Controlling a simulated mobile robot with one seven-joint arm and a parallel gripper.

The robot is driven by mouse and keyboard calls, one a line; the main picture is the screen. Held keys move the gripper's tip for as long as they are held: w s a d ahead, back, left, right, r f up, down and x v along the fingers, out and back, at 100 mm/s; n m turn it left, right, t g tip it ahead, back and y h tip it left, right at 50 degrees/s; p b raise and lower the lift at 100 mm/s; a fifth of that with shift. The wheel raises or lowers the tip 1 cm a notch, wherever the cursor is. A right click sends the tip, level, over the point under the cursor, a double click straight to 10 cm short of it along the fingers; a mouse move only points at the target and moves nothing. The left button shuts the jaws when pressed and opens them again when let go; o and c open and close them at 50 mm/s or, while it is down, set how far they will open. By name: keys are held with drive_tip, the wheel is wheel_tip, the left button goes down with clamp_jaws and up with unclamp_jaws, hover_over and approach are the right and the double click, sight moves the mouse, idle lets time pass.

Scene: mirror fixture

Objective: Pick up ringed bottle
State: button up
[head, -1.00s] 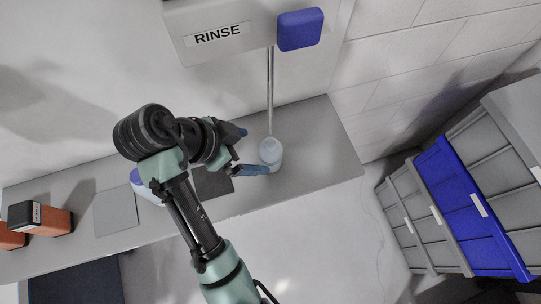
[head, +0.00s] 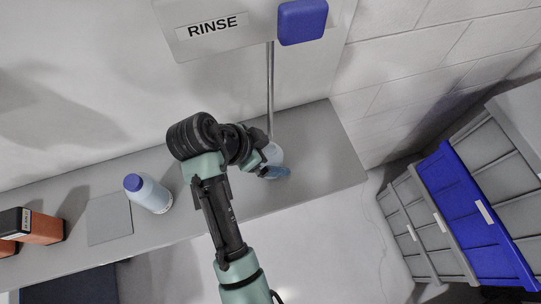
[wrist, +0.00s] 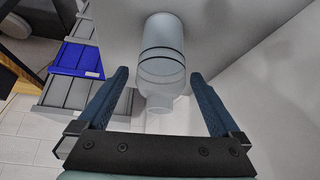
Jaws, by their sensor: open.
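The ringed bottle (wrist: 163,62) is pale and translucent with dark rings around its body, and fills the upper middle of the wrist view. In the head view the bottle (head: 275,152) stands on the grey shelf, partly hidden behind my gripper (head: 272,166). In the wrist view my gripper (wrist: 158,76) is open, with one blue finger on each side of the bottle. Gaps show between the fingers and the bottle's sides. I cannot tell how deep the bottle sits between the fingers.
A white bottle with a blue cap (head: 150,194) stands left on the grey shelf (head: 330,170). A grey square (head: 109,219) and an orange box (head: 42,226) lie further left. A thin vertical pole (head: 270,90) is behind the bottle. Grey and blue bins (head: 478,210) stand at right.

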drive_tip(key=c, duration=1.6)
drive_tip(key=shift+r, duration=0.15)
